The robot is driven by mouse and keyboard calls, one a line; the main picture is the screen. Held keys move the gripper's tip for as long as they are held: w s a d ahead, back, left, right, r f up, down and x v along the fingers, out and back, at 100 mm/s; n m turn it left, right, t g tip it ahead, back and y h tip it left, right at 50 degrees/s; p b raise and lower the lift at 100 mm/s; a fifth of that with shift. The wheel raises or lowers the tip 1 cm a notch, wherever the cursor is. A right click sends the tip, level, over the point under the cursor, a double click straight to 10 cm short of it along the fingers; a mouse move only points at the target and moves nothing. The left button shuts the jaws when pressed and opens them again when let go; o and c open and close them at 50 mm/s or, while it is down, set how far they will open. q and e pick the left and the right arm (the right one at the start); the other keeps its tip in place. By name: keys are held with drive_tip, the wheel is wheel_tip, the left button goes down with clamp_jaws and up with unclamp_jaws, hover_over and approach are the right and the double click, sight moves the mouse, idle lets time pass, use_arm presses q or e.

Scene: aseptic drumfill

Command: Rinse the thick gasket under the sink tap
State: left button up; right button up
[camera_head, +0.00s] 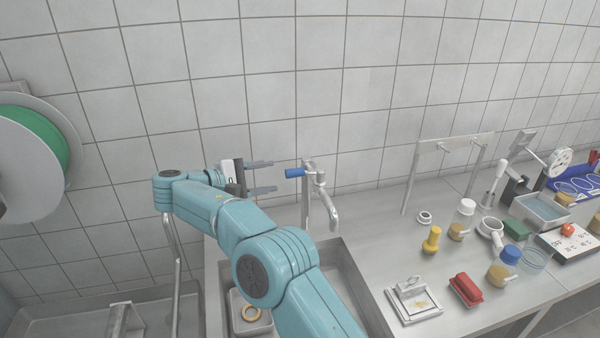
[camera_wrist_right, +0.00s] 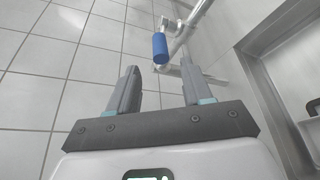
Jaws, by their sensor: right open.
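The sink tap (camera_head: 320,195) stands at the back of the steel sink (camera_head: 352,290) and has a blue lever handle (camera_head: 295,173). My right gripper (camera_head: 262,176) is open and empty, just left of the blue handle and apart from it. In the right wrist view the blue handle (camera_wrist_right: 160,48) lies ahead of the two spread fingers (camera_wrist_right: 158,90). My left gripper is not in view.
A metal rack (camera_head: 450,146) stands behind. A green reel (camera_head: 38,145) hangs at left. The tiled wall is close behind the tap.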

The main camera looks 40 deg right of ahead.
sight(299, 172)
drive_tip(key=p+x, duration=0.1)
drive_tip(key=x, duration=0.9)
drive_tip(key=shift+d+f, duration=0.1)
drive_tip(key=shift+d, duration=0.1)
drive_tip(key=shift+w+a, duration=0.1)
drive_tip(key=shift+a, duration=0.1)
drive_tip(key=shift+d, duration=0.15)
drive_tip(key=c, duration=0.9)
clamp_jaws()
